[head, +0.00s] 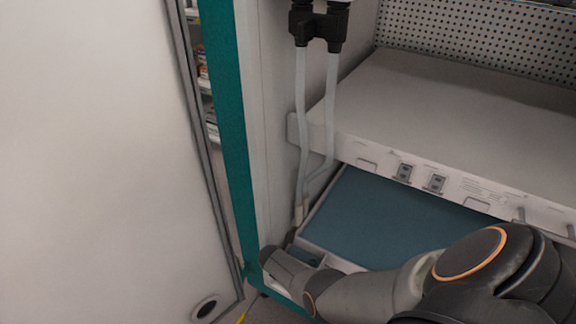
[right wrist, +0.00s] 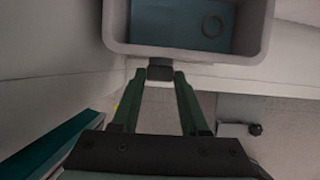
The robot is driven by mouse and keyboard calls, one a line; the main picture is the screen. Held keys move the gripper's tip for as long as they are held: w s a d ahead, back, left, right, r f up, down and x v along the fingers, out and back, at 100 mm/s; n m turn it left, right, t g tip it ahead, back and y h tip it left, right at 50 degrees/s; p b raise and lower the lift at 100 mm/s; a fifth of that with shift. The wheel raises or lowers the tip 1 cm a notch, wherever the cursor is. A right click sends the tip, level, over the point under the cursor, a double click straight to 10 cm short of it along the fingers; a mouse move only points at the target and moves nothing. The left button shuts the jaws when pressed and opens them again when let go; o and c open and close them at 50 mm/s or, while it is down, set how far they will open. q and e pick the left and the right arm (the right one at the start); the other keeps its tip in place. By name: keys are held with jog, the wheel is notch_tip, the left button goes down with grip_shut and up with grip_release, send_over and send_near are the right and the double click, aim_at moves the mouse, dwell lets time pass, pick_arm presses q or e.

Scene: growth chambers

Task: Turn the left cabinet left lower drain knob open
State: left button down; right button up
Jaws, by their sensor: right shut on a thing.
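In the right wrist view, a small dark knob (right wrist: 160,73) sits below the front rim of a grey tray. My right gripper (right wrist: 160,78) has its two green fingers on either side of the knob, with the tips closed on it. In the head view my right arm reaches from the lower right to the cabinet's lower left corner, where my gripper (head: 274,256) shows only in part. The knob is hidden there by my arm. My left gripper is in neither view. The knob's turn angle cannot be read.
A white door (head: 90,150) stands at the left beside the teal cabinet frame (head: 226,110). Two pale hoses (head: 302,110) hang from black fittings (head: 302,24). A white shelf (head: 440,105) is above the blue-floored tray (head: 390,215). Another dark knob (right wrist: 255,129) is at right.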

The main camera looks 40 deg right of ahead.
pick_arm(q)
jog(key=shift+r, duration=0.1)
pick_arm(e)
grip_shut()
